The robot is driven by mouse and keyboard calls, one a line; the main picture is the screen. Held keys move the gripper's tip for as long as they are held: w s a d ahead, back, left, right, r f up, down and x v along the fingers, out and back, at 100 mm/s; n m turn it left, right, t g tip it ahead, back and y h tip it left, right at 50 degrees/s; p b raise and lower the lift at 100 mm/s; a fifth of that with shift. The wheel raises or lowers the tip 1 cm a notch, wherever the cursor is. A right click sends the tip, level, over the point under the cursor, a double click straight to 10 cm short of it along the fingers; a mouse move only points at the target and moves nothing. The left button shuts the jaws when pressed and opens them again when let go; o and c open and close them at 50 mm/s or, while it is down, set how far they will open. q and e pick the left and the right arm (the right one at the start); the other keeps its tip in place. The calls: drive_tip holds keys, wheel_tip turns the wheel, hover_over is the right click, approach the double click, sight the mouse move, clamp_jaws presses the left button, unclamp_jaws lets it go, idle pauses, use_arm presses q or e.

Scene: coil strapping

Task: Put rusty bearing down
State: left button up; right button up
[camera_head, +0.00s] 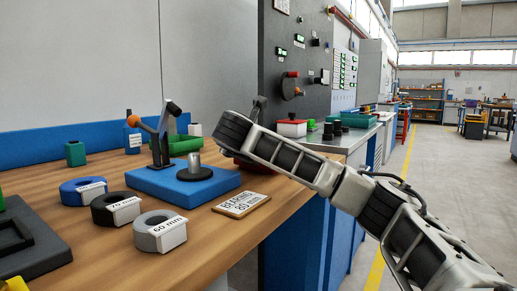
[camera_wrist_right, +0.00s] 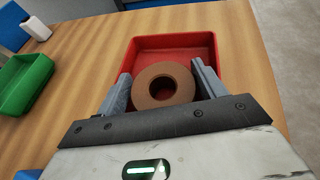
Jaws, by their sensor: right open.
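The rusty bearing (camera_wrist_right: 181,91), a brown ring with a round hole, shows in the right wrist view at the near part of a red tray (camera_wrist_right: 172,41). It lies flat, between the two fingers of my right gripper (camera_wrist_right: 160,77). The fingers are open, one on each side of the ring; contact with it is hard to judge. In the head view the right arm hides the bearing and gripper, and only a bit of the red tray (camera_head: 250,165) shows. My left gripper is not in view.
A blue fixture (camera_head: 180,184) with a metal post stands on the wooden bench beside a bearing label plate (camera_head: 241,205). Labelled rings, blue (camera_head: 80,191), black (camera_head: 113,208) and grey (camera_head: 157,230), lie to its left. A green bin (camera_wrist_right: 24,84) is left of the red tray.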

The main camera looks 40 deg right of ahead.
drive_tip(key=p+v, duration=0.1)
drive_tip(key=v, duration=0.2)
drive_tip(key=p+v, duration=0.1)
drive_tip(key=v, duration=0.2)
drive_tip(key=r+p+v, duration=0.1)
drive_tip(key=v, duration=0.3)
drive_tip(key=shift+w, duration=0.2)
drive_tip(key=shift+s+a+r+p, duration=0.25)
drive_tip(key=shift+a+p, duration=0.25)
drive_tip(key=shift+p, duration=0.5)
drive_tip(key=shift+s+a+f+p, duration=0.1)
drive_tip(key=shift+s+a+p, duration=0.15)
drive_tip(key=shift+p, duration=0.25)
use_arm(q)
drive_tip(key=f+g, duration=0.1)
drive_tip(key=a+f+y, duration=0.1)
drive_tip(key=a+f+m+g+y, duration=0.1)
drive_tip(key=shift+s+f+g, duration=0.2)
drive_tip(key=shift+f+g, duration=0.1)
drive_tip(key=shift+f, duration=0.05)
use_arm(e)
drive_tip(key=shift+s+f, duration=0.15)
drive_tip(key=shift+f, duration=0.05)
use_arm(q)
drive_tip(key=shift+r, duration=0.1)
